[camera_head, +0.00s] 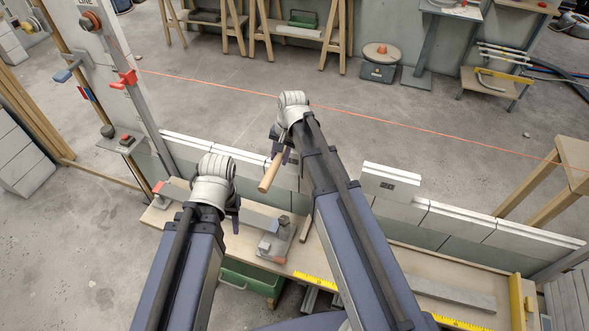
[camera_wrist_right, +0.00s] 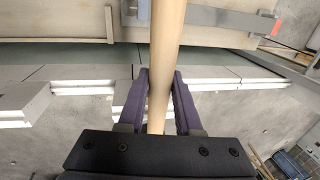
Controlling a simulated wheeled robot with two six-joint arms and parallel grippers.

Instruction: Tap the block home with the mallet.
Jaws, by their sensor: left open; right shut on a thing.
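The mallet shows as a pale wooden handle (camera_head: 271,173) in the head view and as a thick rod (camera_wrist_right: 166,55) in the right wrist view. Its head is not visible in either view. My right gripper (camera_head: 283,150) is shut on the handle, its purple fingers (camera_wrist_right: 159,98) on either side of it, above the row of blocks. The white block (camera_head: 390,182) sits higher than its neighbours in the row, to the right of my right gripper. It seems to be the raised block (camera_wrist_right: 20,104) at the left of the wrist view. My left gripper (camera_head: 235,212) is open and empty over the bench.
A low row of white blocks (camera_head: 455,224) runs behind the bench (camera_head: 165,214). A grey metal tool (camera_head: 276,240), a yellow rule (camera_head: 315,281) and a green crate (camera_head: 250,280) are near the arms. An orange line (camera_head: 440,133) crosses beyond the row. A post with red clamps stands left.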

